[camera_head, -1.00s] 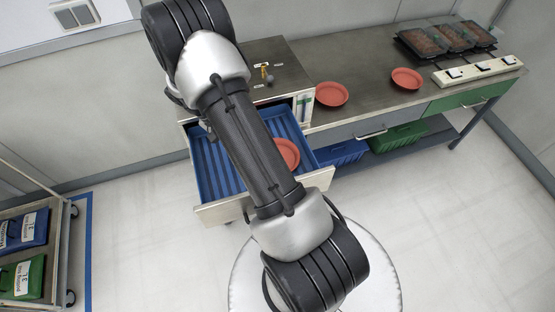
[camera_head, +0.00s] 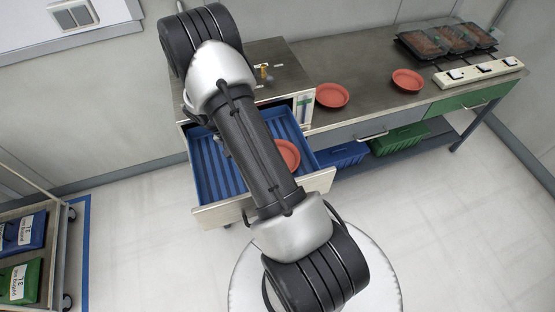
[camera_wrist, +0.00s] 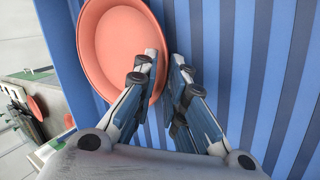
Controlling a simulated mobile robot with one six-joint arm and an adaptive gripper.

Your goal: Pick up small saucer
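A terracotta-coloured saucer (camera_head: 288,155) lies in the open blue-lined drawer (camera_head: 208,170), partly hidden behind my arm in the head view. In the wrist view the saucer (camera_wrist: 108,50) fills the upper left, close to the drawer's side wall. My gripper (camera_wrist: 164,58) is over its right side, with a narrow gap between the fingertips. The left finger overlaps the inside of the saucer and the right finger is just outside the rim. I cannot tell whether either finger touches it. My gripper is hidden in the head view.
Two similar saucers stand on the bench, one nearer (camera_head: 332,95) and one farther right (camera_head: 407,80). Covered trays (camera_head: 448,40) and a white switch strip (camera_head: 478,71) are at the back right. A cart (camera_head: 35,250) stands at the lower left.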

